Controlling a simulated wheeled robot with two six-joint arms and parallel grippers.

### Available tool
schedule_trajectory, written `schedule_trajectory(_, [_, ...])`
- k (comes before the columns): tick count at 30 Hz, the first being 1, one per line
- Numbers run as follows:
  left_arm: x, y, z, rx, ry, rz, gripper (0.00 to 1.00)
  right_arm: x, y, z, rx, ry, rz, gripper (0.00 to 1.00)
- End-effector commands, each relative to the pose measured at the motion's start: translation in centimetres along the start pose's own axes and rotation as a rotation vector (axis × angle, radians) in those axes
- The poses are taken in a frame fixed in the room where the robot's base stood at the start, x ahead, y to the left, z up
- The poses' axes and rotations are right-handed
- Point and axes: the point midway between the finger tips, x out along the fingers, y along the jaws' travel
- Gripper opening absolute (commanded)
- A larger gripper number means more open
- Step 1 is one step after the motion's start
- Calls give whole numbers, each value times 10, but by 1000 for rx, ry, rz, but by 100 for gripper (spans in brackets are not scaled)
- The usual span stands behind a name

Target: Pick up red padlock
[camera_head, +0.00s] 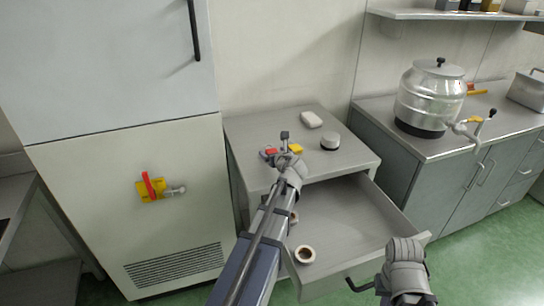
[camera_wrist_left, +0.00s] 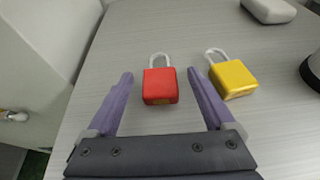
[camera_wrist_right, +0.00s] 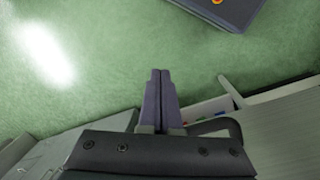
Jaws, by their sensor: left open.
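The red padlock (camera_wrist_left: 160,86) lies on the grey cabinet top, its shackle pointing away from me in the left wrist view. My left gripper (camera_wrist_left: 159,84) is open, with its two purple fingers on either side of the padlock and gaps to both. In the head view the red padlock (camera_head: 270,151) is partly hidden by my left gripper (camera_head: 283,152). A yellow padlock (camera_wrist_left: 233,78) lies just right of the right-hand finger. My right gripper (camera_wrist_right: 160,98) is shut and empty, above the floor beside the open drawer.
The cabinet top (camera_head: 262,127) also holds a white bar-shaped object (camera_head: 312,119) and a round white-topped item (camera_head: 330,142). Its drawer (camera_head: 345,222) stands open below, with a cup-like item (camera_head: 305,254) inside. A tall fridge-like unit (camera_head: 128,150) stands at left.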

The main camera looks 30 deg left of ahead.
Motion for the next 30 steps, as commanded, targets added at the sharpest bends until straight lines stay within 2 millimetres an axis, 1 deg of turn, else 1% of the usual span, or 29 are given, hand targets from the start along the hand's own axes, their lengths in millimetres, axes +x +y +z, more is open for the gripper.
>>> schedule_trajectory(5, [-1,0,0,0,0,0,86,-1,0,0,0,0,0,0])
schedule_trajectory(27, [-1,0,0,0,0,0,3,-1,0,0,0,0,0,0])
schedule_trajectory(28, [-1,0,0,0,0,0,0,-1,0,0,0,0,0,0])
schedule_trajectory(30, [-1,0,0,0,0,0,0,-1,0,0,0,0,0,0])
